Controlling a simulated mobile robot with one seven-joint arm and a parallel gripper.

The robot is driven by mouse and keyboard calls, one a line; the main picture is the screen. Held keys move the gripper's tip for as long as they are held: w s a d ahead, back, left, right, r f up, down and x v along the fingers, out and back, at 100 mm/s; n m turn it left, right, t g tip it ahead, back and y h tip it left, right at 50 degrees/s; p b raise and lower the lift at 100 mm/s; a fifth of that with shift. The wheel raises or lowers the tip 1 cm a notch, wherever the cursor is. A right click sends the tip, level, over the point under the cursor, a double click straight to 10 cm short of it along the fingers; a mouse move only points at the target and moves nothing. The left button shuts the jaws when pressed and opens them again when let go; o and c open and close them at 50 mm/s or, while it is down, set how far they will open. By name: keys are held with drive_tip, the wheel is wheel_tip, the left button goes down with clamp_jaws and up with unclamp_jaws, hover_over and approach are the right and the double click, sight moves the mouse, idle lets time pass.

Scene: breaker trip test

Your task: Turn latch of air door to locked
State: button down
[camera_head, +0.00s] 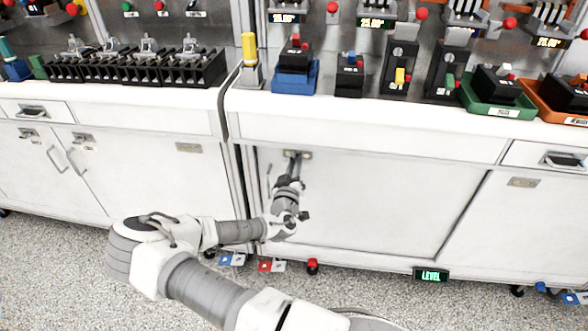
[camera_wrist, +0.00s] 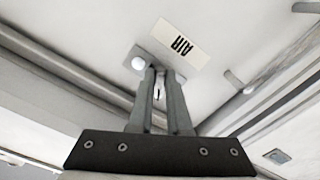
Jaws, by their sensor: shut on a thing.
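The air door (camera_head: 390,205) is the wide white panel below the bench top in the head view. Its upside-down AIR label (camera_wrist: 181,46) shows in the wrist view. My gripper (camera_head: 293,160) reaches up to the door's upper left corner. In the wrist view, my gripper (camera_wrist: 162,76) has its two grey fingers close together on the latch (camera_wrist: 157,90), just below the label.
The white bench top (camera_head: 360,108) overhangs above my gripper and carries several breakers on trays. A door handle (camera_head: 269,178) is left of my gripper. A green LEVEL sign (camera_head: 431,275) is at the door's bottom. Red and blue tags (camera_head: 265,266) lie near the floor.

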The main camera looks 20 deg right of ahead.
drive_tip(key=n+b, duration=0.1)
drive_tip(key=n, duration=0.3)
drive_tip(key=n+b, duration=0.1)
drive_tip(key=n, duration=0.3)
drive_tip(key=n+b, duration=0.1)
drive_tip(key=n, duration=0.3)
drive_tip(key=shift+s+d+r+b, duration=0.1)
drive_tip(key=shift+d+r+b, duration=0.05)
drive_tip(key=shift+r+b, duration=0.25)
drive_tip(key=c, duration=0.9)
unclamp_jaws()
drive_tip(key=shift+o, duration=0.2)
